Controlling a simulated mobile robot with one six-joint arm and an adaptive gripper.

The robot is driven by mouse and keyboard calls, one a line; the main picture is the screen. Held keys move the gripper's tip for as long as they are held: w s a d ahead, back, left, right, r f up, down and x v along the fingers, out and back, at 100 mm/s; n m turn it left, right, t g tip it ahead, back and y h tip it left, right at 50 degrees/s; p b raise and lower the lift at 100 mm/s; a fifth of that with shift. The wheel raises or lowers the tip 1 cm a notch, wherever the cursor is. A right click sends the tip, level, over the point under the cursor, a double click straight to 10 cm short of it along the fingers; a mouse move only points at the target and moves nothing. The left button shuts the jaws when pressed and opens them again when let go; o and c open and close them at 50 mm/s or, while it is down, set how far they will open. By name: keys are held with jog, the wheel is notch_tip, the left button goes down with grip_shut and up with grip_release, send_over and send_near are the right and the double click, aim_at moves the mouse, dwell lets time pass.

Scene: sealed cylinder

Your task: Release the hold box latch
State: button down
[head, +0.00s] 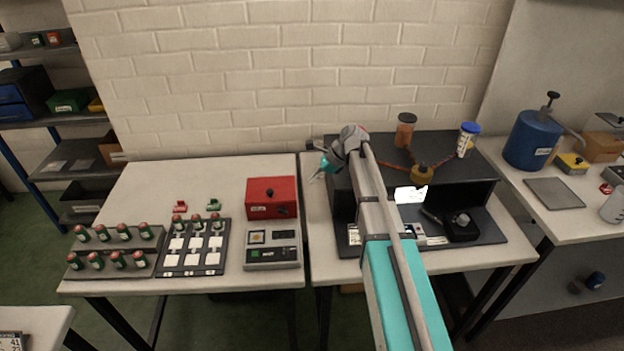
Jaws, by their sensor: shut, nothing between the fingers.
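A red box (259,201) with a lid stands at the back of the middle table. It has a black knob (269,193) on top, a small dark fitting (283,212) low on its front right that looks like a latch, and a pale label on its front left. The label is too small to read, so I cannot confirm that this is the hold box. The lid appears shut. My gripper (316,178) is up and to the right of the red box, apart from it, near the gap between the tables. It is shut and empty, pointing down and left.
A grey device (272,257) stands in front of the red box. A black pad with white squares (170,263) and a rack of green bottles (141,264) are left of it. A black bench unit (461,145) stands on the right table, partly behind my arm. The middle table's back left is mostly clear.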

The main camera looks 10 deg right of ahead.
dwell(0.3)
jog(key=shift+s+f+h+b, duration=0.1)
jog(key=shift+f+h+b, duration=0.2)
jog(key=shift+f+b, duration=0.3)
jog(key=shift+a+f, duration=0.15)
jog(key=shift+f, duration=0.15)
jog(key=b, duration=0.8)
send_near(285, 213)
notch_tip(285, 213, down, 3)
jog(key=a, duration=0.1)
jog(key=shift+w+b+x, duration=0.15)
jog(key=shift+b+x, duration=0.65)
jog(key=shift+x, duration=0.4)
jog(key=shift+w+b+x, duration=0.15)
jog(key=shift+b+x, duration=0.6)
jog(key=shift+x, duration=0.4)
jog(key=shift+s+a, duration=0.1)
jog(key=shift+a, duration=0.3)
